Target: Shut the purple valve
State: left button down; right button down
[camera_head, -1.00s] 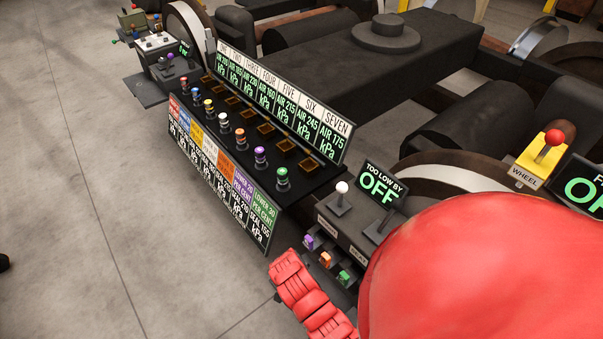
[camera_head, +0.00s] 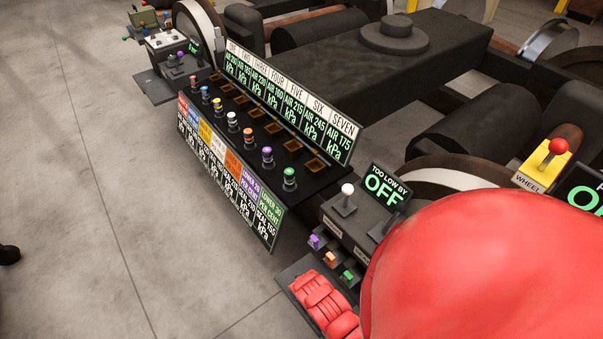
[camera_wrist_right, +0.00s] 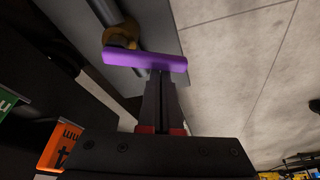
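The purple valve handle (camera_wrist_right: 145,62), a straight bar, lies across the tips of my right gripper (camera_wrist_right: 161,75) in the right wrist view. A brass-coloured ring (camera_wrist_right: 121,36) is just beyond the bar. The dark fingers are close together, with their tips at or touching the bar; the bar does not look pinched between them. Exact contact is hidden. In the head view a small purple piece (camera_head: 315,242) sits on the front of a dark control box, beside an orange and a green one; I cannot tell if it is the same valve. My left gripper is not in view.
A panel with coloured knobs (camera_head: 249,132) and pressure signs (camera_head: 290,100) stands left of the box. The box has a white-topped lever (camera_head: 347,190) and an OFF display (camera_head: 384,187). A yellow WHEEL box (camera_head: 543,167) stands right. Open floor (camera_head: 100,200) lies left.

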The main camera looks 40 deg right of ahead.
jog(key=n, duration=0.2)
jog(key=s+a+n+y+p, duration=0.1)
jog(key=shift+s+r+n, duration=0.1)
jog(key=shift+s+n, duration=0.2)
jog(key=shift+n, duration=0.1)
jog(key=shift+s, duration=0.3)
jog(key=shift+s+a, duration=0.1)
dwell(0.3)
jog(key=shift+w, duration=0.5)
jog(key=w, duration=0.3)
jog(key=shift+r+b, duration=0.2)
jog(key=shift+b, duration=0.1)
jog(key=v, duration=0.9)
jog(key=shift+s+d+r+b, duration=0.15)
jog(key=shift+s+d+b, duration=0.1)
jog(key=shift+s+b, duration=0.1)
